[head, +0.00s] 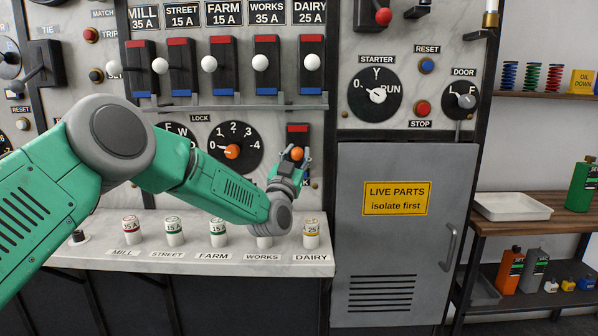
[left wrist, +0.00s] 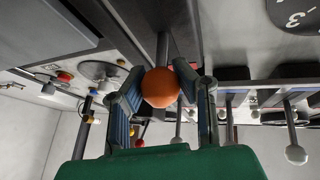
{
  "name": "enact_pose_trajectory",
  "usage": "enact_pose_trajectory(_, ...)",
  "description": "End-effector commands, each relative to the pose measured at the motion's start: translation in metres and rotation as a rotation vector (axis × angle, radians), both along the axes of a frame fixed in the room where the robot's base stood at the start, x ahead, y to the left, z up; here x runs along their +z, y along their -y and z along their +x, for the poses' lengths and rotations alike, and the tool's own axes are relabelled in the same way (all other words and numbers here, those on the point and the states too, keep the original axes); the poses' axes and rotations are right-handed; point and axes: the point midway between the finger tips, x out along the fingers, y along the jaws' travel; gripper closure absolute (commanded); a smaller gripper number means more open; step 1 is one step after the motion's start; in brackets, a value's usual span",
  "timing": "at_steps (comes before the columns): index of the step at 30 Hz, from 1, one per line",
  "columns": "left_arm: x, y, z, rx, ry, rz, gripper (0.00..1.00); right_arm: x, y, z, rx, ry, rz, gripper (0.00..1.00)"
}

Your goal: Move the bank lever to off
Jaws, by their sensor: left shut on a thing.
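The bank lever is a short lever with an orange ball knob (head: 297,153) on a dark plate, below the row of feeder levers. A red patch (head: 297,128) shows at the top of its plate; the plate's lower part is hidden behind my gripper. My left gripper (head: 290,162) comes up from below and is shut on the orange knob. In the left wrist view the knob (left wrist: 160,88) sits between the two fingers (left wrist: 160,95). A label below the lever is mostly covered. My right gripper is not in view.
White-knobbed feeder levers (head: 312,62) stand above a ledge rail (head: 230,107). A lock dial (head: 233,148) with an orange centre is left of the bank lever. Several fuses (head: 311,232) stand on the shelf below. A grey cabinet (head: 370,250) is to the right.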

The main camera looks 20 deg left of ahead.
Motion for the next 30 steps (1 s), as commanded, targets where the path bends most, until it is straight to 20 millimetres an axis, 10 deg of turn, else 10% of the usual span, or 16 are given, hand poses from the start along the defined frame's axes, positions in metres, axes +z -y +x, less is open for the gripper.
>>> enact_pose_trajectory(9,-0.016,0.002,0.000,-0.005,0.105,0.035,1.00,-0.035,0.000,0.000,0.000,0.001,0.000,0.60)
enact_pose_trajectory(24,-0.017,0.003,0.000,-0.008,0.120,0.042,1.00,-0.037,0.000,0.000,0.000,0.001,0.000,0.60)
enact_pose_trajectory(25,-0.017,0.003,0.000,-0.008,0.120,0.042,0.73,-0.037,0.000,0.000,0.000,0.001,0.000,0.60)
enact_pose_trajectory(27,-0.016,0.003,0.001,-0.008,0.120,0.042,0.49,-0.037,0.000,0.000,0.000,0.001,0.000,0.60)
enact_pose_trajectory(30,-0.014,0.003,0.001,-0.007,0.124,0.041,0.49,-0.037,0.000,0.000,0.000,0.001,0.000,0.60)
